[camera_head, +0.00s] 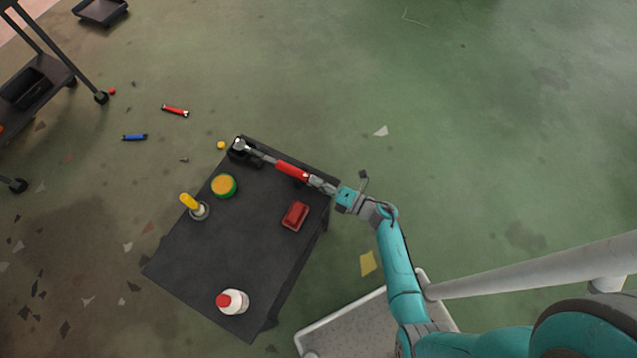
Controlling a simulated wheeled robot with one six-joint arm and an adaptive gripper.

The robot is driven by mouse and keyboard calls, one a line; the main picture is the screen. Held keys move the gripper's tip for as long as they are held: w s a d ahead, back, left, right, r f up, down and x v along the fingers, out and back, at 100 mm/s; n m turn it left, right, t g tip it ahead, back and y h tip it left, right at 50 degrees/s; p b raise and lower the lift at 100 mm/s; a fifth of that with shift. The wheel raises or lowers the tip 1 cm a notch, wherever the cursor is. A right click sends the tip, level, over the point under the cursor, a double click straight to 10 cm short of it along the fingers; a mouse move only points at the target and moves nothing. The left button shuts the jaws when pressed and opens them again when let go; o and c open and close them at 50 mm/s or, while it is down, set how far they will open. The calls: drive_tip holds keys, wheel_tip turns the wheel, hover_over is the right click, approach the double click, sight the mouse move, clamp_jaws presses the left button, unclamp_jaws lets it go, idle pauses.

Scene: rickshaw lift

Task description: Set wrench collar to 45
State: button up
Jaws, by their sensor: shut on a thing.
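The wrench (291,171) lies along the far edge of the dark table. It has a red handle and a grey metal shaft, and its head (240,145) rests at a dark holder (238,154) at the table's far left corner. My gripper (318,182) is shut on the right end of the wrench, where the collar would be. The collar and its scale are too small to read, and my fingers partly hide that end.
On the table (230,258) stand a green and yellow tin (224,186), a yellow-handled tool in a cup (194,206), a red box (295,216) and a white bottle with a red cap (233,302). A dark cart (40,75) stands upper left. Small items litter the floor.

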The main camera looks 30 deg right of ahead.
drive_tip(key=m, duration=0.4)
drive_tip(key=shift+m, duration=0.4)
idle(0.4)
drive_tip(key=o, duration=1.2)
drive_tip(key=shift+c, duration=0.2)
